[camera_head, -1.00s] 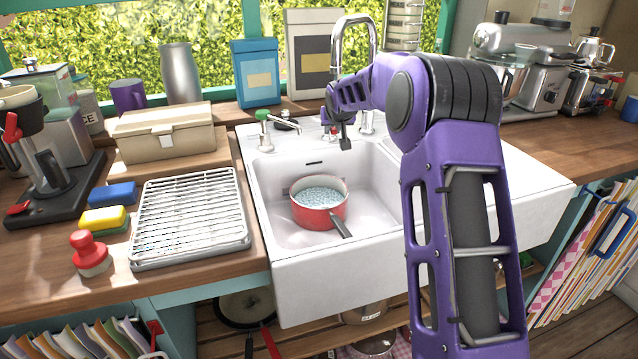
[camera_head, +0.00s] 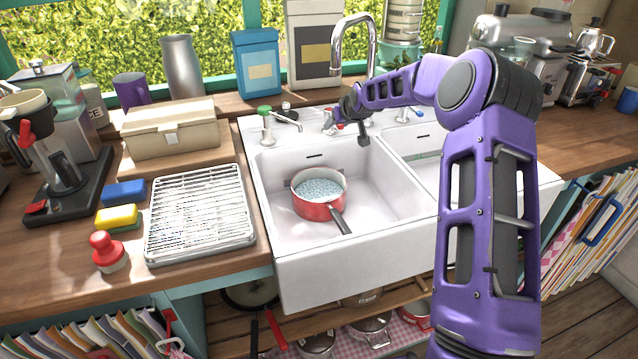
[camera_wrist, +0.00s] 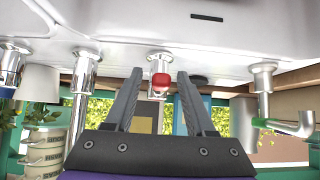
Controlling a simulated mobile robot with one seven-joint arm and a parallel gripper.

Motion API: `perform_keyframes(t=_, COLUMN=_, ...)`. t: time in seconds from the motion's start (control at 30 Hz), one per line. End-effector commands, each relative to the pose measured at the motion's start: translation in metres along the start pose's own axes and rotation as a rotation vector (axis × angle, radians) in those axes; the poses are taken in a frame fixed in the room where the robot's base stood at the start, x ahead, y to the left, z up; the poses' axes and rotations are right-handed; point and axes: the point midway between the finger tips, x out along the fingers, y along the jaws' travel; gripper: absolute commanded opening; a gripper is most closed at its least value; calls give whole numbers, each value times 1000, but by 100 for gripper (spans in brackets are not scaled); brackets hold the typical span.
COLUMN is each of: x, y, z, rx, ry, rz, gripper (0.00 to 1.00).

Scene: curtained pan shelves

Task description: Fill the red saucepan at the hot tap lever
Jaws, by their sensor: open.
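The red saucepan (camera_head: 318,207) stands upright in the left basin of the white sink (camera_head: 340,275), its dark handle pointing to the front right. Pale blue, speckled contents fill much of it. No stream shows from the curved chrome spout (camera_head: 336,45). My gripper (camera_head: 354,122) is above the back of the sink, away from the pan. In the wrist view my gripper (camera_wrist: 160,76) is open, with the red-tipped tap lever (camera_wrist: 160,86) appearing between its fingers. I cannot tell whether they touch it. The red part (camera_head: 331,124) is partly hidden in the head view.
A green-marked tap (camera_head: 265,122) stands at the sink's back left. A wire drying rack (camera_head: 197,215), yellow sponge (camera_head: 117,217) and beige box (camera_head: 170,130) are on the left counter. The right basin (camera_head: 425,165) is partly behind my arm.

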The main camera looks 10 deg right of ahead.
Motion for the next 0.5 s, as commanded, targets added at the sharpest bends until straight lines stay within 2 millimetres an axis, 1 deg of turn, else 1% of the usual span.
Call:
perform_keyframes(t=0.17, x=-3, y=0, z=-1, rx=0, ry=0, rz=1, gripper=55)
perform_keyframes(t=0.5, x=-16, y=0, z=-1, rx=0, ry=1, rz=0, gripper=55)
